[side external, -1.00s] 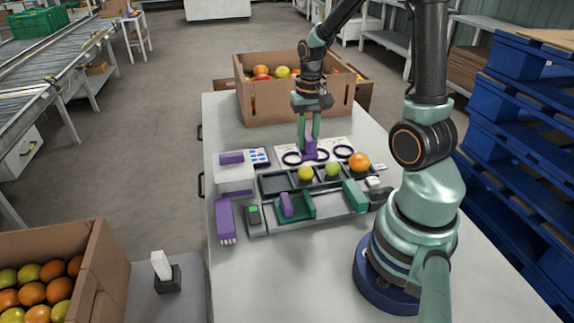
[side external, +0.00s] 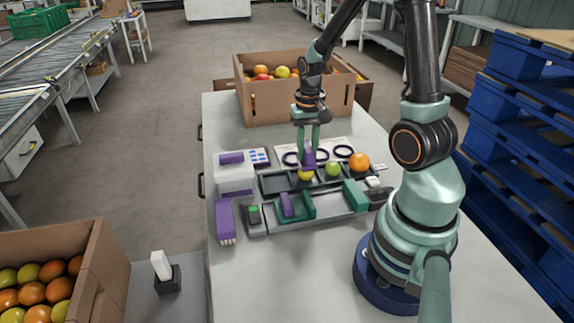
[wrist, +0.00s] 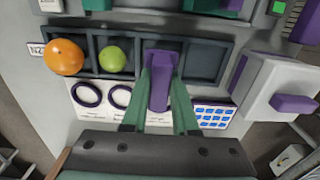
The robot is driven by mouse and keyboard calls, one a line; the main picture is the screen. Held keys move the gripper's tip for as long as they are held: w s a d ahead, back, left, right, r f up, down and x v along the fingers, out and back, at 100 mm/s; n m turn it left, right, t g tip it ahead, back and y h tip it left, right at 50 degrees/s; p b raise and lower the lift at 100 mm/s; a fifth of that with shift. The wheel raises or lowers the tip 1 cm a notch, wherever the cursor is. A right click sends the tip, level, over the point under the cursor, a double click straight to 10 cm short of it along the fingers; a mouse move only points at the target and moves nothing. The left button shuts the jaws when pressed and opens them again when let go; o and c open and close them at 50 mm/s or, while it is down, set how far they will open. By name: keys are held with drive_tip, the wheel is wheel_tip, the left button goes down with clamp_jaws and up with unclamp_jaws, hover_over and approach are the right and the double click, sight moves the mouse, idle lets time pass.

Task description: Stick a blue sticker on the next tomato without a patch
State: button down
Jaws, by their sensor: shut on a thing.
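My gripper (side external: 308,145) is shut on a purple tool (side external: 309,158), which also shows between the green fingers in the wrist view (wrist: 160,80). The tool's lower end is at the yellow-green tomato (side external: 305,175) in the dark tray (side external: 272,184); I cannot tell if they touch. The tool hides that tomato in the wrist view. A green tomato (side external: 333,169) and an orange one (side external: 359,162) sit in neighbouring compartments; no patch is discernible on them. A card with blue stickers (wrist: 213,115) lies beside the tray, near a white dispenser (side external: 234,178).
A white card with dark rings (side external: 343,151) lies behind the tray. In front are a green holder (side external: 305,207) with a purple block, a green block (side external: 355,196) and a grey device with a green screen (side external: 254,220). A cardboard box of fruit (side external: 290,103) stands at the back.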

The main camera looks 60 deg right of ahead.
drive_tip(key=shift+f, duration=0.6)
idle(1.6)
drive_tip(key=shift+r, duration=0.1)
drive_tip(key=shift+r, duration=3.5)
